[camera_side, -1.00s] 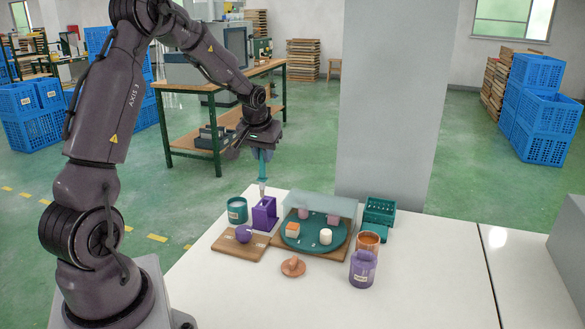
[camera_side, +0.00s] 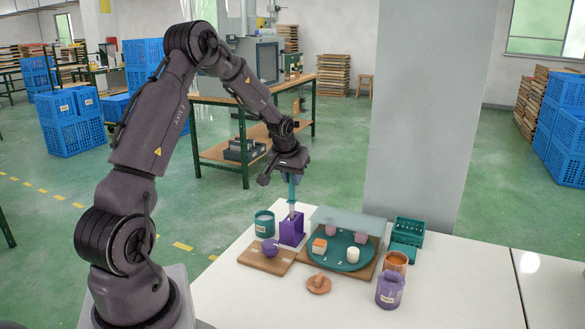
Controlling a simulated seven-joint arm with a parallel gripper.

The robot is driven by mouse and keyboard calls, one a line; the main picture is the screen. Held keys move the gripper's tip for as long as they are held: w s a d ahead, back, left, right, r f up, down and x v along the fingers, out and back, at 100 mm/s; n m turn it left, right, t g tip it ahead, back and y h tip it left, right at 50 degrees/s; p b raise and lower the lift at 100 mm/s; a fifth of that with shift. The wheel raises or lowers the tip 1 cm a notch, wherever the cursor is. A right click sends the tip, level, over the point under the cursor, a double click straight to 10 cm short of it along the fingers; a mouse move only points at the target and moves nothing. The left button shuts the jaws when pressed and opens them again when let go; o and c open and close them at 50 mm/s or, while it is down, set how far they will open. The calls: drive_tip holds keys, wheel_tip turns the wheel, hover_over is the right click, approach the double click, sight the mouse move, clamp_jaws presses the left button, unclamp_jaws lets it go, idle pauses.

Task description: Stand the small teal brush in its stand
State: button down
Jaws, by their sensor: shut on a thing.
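The small teal brush (camera_side: 292,190) hangs upright from my gripper (camera_side: 291,173), which is shut on its upper end. The brush's pale lower end is right at the top of the purple stand (camera_side: 291,231). I cannot tell whether the tip is inside the stand or just above or in front of it. The stand is upright on the white table, left of the round teal tray (camera_side: 342,264).
A teal pot (camera_side: 264,223) is close on the stand's left. A purple ball (camera_side: 269,247) sits on a wooden board (camera_side: 262,262) in front. A pale clear screen (camera_side: 348,220) is behind the tray.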

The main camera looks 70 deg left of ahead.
sight(293, 191)
drive_tip(key=shift+f, duration=2.35)
drive_tip(key=c, duration=0.5)
unclamp_jaws()
drive_tip(key=shift+r, duration=3.05)
